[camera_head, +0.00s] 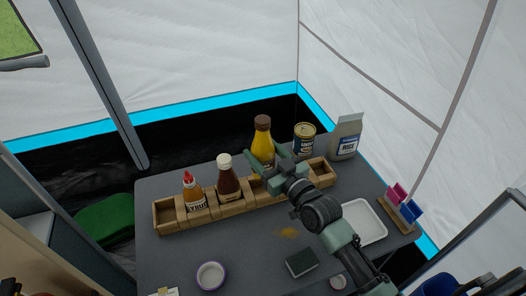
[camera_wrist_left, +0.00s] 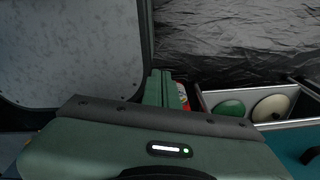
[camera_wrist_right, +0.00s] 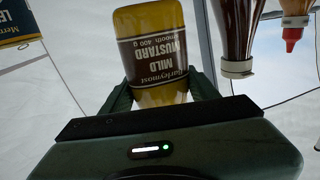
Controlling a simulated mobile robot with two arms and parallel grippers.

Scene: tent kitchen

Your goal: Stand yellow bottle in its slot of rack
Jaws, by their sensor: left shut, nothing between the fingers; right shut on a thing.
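The yellow mustard bottle (camera_head: 263,146) with a brown cap is upright at the rack (camera_head: 172,222), a long wooden row of slots. My right gripper (camera_head: 266,168) is shut on the bottle; the right wrist view shows its brown label (camera_wrist_right: 155,60) between the fingers (camera_wrist_right: 163,95). The bottle's cap is clearly higher than those of its neighbours. My left gripper (camera_wrist_left: 160,88) is shut and empty in the left wrist view, away from the rack.
A syrup bottle (camera_head: 194,193) and a brown sauce bottle (camera_head: 227,181) stand in the rack's left slots. A can (camera_head: 304,139) and a rice bag (camera_head: 345,138) stand behind.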

